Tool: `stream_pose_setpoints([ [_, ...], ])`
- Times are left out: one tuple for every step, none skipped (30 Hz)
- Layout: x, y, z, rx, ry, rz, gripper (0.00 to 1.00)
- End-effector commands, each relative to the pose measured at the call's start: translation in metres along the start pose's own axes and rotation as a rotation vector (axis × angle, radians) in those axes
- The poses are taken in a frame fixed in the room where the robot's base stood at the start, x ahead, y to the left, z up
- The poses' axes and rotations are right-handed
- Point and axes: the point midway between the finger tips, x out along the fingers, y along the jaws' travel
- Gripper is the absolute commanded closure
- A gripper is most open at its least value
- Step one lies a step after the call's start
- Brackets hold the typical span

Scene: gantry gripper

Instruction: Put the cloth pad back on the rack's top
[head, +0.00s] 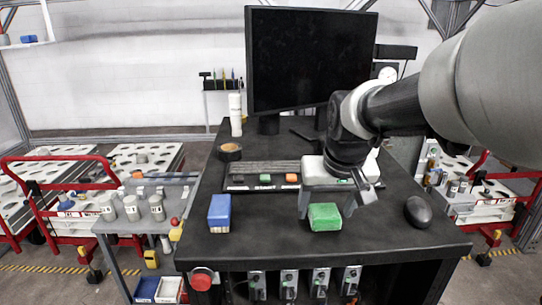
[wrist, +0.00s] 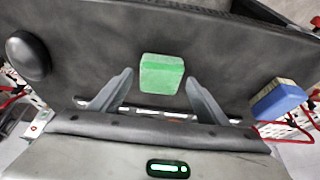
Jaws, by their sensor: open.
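A green block-shaped pad (head: 324,217) lies on the dark tabletop near its front edge. It also shows in the wrist view (wrist: 161,73), centred between the fingertips with gaps at both sides. My gripper (head: 328,205) is open and points down above and around it, holding nothing. A blue block with a tan face (head: 219,212) lies to the left; it is at the right in the wrist view (wrist: 278,100). I cannot tell for certain which of the two is the cloth pad. A low ribbed dark rack (head: 270,168) lies behind them, partly hidden by my gripper.
A black mouse (head: 419,211) lies right of the green pad. A large monitor (head: 309,60) stands at the back. A tape roll (head: 229,152) and a white cylinder (head: 235,114) are at the back left. Small coloured pieces sit along the rack's front. The tabletop between the blue and green blocks is clear.

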Motion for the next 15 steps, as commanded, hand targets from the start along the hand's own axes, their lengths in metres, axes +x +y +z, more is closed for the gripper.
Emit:
stream_pose_setpoints([
  [0.0, 0.0, 0.0, 0.0, 0.0, 0.0, 0.31],
  [0.0, 0.0, 0.0, 0.0, 0.0, 0.0, 0.31],
  [-0.001, 0.0, -0.001, 0.0, 0.0, 0.0, 0.31],
  [-0.003, 0.0, -0.001, 0.0, 0.0, 0.0, 0.31],
  [-0.005, 0.0, -0.002, 0.0, 0.001, 0.0, 0.31],
  [-0.007, 0.0, -0.003, 0.0, 0.002, 0.0, 0.31],
  [-0.011, 0.0, -0.003, 0.0, 0.003, 0.0, 0.31],
  [-0.015, 0.0, -0.003, 0.0, 0.003, 0.0, 0.31],
  [-0.022, 0.0, -0.003, 0.0, 0.006, 0.0, 0.31],
  [-0.028, 0.0, -0.003, 0.0, 0.005, 0.0, 0.31],
  [-0.035, 0.0, -0.003, 0.0, 0.006, 0.0, 0.31],
  [-0.044, 0.0, -0.003, 0.0, 0.006, 0.0, 0.31],
  [-0.05, 0.0, -0.004, 0.0, 0.007, 0.0, 0.31],
  [-0.058, 0.0, -0.003, 0.0, 0.007, 0.0, 0.31],
  [-0.066, 0.0, -0.003, 0.0, 0.006, 0.0, 0.31],
])
